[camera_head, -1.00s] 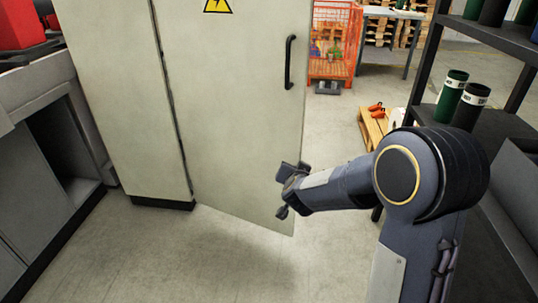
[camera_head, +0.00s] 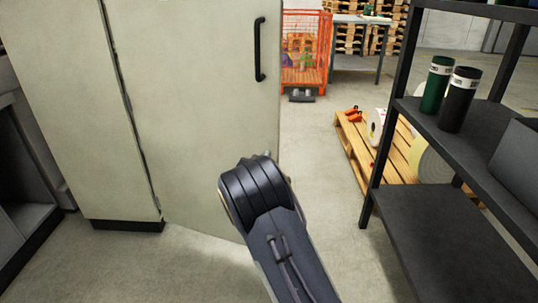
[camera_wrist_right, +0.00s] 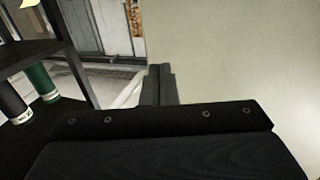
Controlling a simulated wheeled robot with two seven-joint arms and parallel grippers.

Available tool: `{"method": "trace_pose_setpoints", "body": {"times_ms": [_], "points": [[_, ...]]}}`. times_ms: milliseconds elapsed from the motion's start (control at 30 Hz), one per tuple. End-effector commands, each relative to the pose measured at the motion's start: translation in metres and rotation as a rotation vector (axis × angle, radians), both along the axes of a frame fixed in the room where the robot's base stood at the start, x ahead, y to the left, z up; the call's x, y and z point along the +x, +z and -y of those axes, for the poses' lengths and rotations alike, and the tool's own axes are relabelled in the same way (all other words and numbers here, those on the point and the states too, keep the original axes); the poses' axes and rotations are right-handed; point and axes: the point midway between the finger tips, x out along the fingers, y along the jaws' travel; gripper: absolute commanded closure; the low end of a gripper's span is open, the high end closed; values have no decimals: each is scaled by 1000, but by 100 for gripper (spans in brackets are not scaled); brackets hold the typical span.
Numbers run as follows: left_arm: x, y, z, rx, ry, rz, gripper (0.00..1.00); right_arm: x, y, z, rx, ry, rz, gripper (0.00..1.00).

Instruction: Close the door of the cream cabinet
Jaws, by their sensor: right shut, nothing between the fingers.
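The cream cabinet (camera_head: 75,110) stands at the left in the head view. Its door (camera_head: 195,100), with a black vertical handle (camera_head: 260,48), stands ajar, its bottom edge angled out from the cabinet base. My right arm reaches up in front of the door's lower free edge and hides part of it. The right gripper is mostly hidden behind the arm there. In the right wrist view the right gripper (camera_wrist_right: 158,75) is shut and empty, beside the pale door panel (camera_wrist_right: 230,50). I cannot tell whether it touches the panel. My left gripper is out of view.
A dark shelf rack (camera_head: 440,210) with green and black rolls stands close on the right. Behind it lies a wooden pallet (camera_head: 352,140) with label rolls. An orange mesh cage (camera_head: 304,50) is at the back. Floor is clear between door and rack.

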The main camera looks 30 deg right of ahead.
Motion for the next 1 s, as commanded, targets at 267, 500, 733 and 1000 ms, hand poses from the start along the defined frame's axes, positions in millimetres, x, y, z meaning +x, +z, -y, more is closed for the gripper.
{"method": "trace_pose_setpoints", "body": {"times_ms": [267, 500, 733, 1000], "points": [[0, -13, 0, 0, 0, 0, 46, 24, -1, 28, 0, 0, 1, 100], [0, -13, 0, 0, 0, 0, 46, 28, 0, 33, 0, 1, 0, 100], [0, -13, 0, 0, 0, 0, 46, 28, 0, 33, 1, 1, -1, 100], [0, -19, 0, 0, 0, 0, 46, 38, -1, 55, 1, 32, 1, 100]]}}
